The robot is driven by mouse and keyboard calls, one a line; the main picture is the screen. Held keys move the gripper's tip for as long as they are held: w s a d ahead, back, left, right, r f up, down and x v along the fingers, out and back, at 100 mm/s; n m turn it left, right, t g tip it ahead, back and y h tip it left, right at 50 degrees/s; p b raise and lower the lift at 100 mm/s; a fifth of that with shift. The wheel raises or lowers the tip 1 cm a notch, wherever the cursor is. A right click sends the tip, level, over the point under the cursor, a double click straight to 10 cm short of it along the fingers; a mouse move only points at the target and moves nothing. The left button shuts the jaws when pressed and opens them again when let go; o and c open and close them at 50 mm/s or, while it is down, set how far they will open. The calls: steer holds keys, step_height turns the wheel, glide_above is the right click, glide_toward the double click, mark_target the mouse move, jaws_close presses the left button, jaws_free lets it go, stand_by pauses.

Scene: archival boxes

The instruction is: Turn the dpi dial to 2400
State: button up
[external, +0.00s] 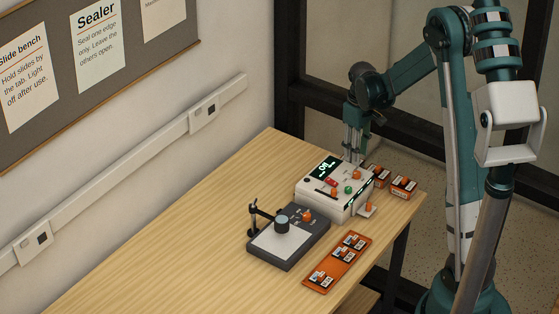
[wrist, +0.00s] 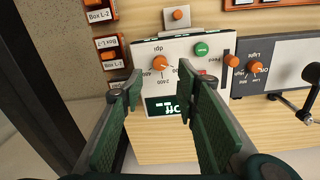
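The white scanner box (external: 322,202) stands on the table; in the wrist view its panel (wrist: 215,50) appears upside down. The orange dpi dial (wrist: 158,63) has 400 and 2400 printed around it, and a third mark is partly hidden by a finger. Its pale pointer seems to face right, away from 2400, but is small. The dial also shows in the external view (external: 357,174). A dark display (wrist: 162,106) with lit characters lies below it. My gripper (wrist: 160,92) is open and empty, its green fingers either side of the display, short of the dial. It also shows in the external view (external: 354,150).
A green button (wrist: 201,49), a red button (external: 331,181) and an orange slider (wrist: 231,61) share the panel. Labelled boxes (external: 403,187) stand beside it. A dark slide bench (external: 283,263) and an orange rack (external: 317,287) are nearby. The table's left part is clear.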

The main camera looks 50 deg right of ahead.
mark_target(355, 172)
steer(key=shift+d+f, duration=0.1)
steer(key=shift+f, duration=3.7)
steer(key=c, duration=0.9)
